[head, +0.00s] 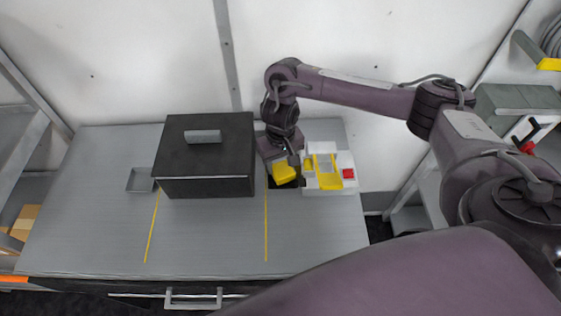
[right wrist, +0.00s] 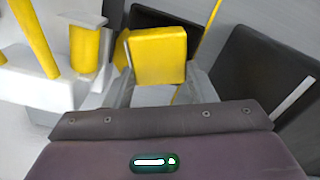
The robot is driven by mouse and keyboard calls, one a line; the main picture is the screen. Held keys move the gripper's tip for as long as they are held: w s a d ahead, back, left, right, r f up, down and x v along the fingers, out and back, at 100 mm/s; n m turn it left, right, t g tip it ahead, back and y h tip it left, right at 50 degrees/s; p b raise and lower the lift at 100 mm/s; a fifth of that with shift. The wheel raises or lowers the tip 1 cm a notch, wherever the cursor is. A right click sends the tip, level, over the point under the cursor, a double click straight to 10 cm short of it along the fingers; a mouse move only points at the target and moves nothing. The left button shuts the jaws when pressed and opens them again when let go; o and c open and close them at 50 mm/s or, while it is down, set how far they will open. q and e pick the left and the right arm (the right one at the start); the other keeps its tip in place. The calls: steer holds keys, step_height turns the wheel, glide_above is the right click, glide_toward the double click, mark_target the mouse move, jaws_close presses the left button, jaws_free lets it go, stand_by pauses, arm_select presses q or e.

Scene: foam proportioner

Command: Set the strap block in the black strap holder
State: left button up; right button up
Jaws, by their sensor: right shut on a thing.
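The yellow strap block (head: 284,173) is in my right gripper (head: 282,160), which is shut on it. It also shows in the right wrist view (right wrist: 160,55), between the grey fingers. A low black patch, which looks like the strap holder (head: 273,184), lies just below and behind the block on the table. In the right wrist view the dark holder (right wrist: 145,16) shows past the block. The block covers part of it, and I cannot tell whether they touch. My left gripper is not in view.
A white unit (head: 344,181) with yellow parts and a red button (head: 349,174) stands close right of the block. A large black box (head: 205,165) with a grey handle stands to the left. A small grey tray (head: 141,180) is further left. The table front (head: 210,235) is clear.

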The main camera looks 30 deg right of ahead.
mark_target(280, 165)
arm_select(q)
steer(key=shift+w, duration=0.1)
arm_select(e)
steer(key=shift+f, duration=0.15)
steer(key=o, duration=0.8)
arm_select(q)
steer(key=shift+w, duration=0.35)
arm_select(e)
steer(key=shift+o, duration=1.1)
arm_select(q)
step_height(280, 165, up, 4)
steer(key=p, duration=0.3)
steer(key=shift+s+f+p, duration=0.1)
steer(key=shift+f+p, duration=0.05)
steer(key=shift+p, duration=0.15)
arm_select(e)
step_height(280, 165, up, 12)
